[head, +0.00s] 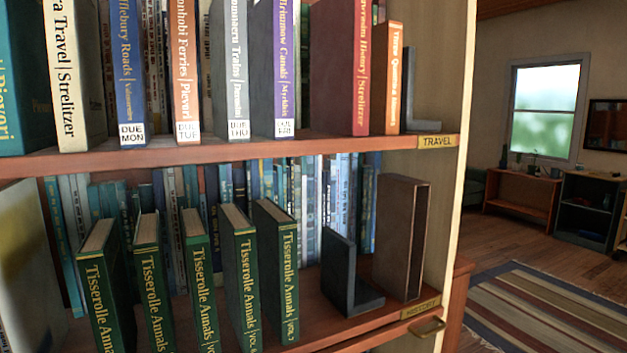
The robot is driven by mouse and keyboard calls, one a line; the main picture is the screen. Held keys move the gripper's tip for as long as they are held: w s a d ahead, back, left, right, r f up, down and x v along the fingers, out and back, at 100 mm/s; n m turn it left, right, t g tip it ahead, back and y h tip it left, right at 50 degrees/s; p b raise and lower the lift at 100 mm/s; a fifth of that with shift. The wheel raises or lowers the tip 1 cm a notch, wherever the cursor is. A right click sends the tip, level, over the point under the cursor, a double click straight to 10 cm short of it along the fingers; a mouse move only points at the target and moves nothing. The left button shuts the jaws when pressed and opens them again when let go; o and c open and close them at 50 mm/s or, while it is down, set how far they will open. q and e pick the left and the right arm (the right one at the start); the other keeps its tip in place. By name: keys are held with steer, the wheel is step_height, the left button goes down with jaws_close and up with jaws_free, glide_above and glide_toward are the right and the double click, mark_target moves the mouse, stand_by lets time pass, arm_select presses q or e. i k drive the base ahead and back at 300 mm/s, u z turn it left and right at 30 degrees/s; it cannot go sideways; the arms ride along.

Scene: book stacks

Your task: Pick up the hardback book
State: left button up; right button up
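Several hardback-looking books stand in the head view, and I cannot tell which one the task means. Several green "Tisserolle Annals" volumes stand apart from one another on the same shelf; the rightmost green volume (277,270) reads "Vol. 7". On the upper shelf, a red book (360,70) stands beside an orange book (394,80). Neither of my grippers shows.
A dark bookend (341,272) stands between the green volumes and the brown block; another bookend (411,90) is above. The upper shelf board (330,145) overhangs the lower row. Blue-toned books fill the back. Right of the bookcase are open floor and a striped rug (545,305).

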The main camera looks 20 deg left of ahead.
mark_target(340, 30)
steer(key=z, duration=1.3)
steer(key=i, duration=2.5)
steer(key=u, duration=3.45)
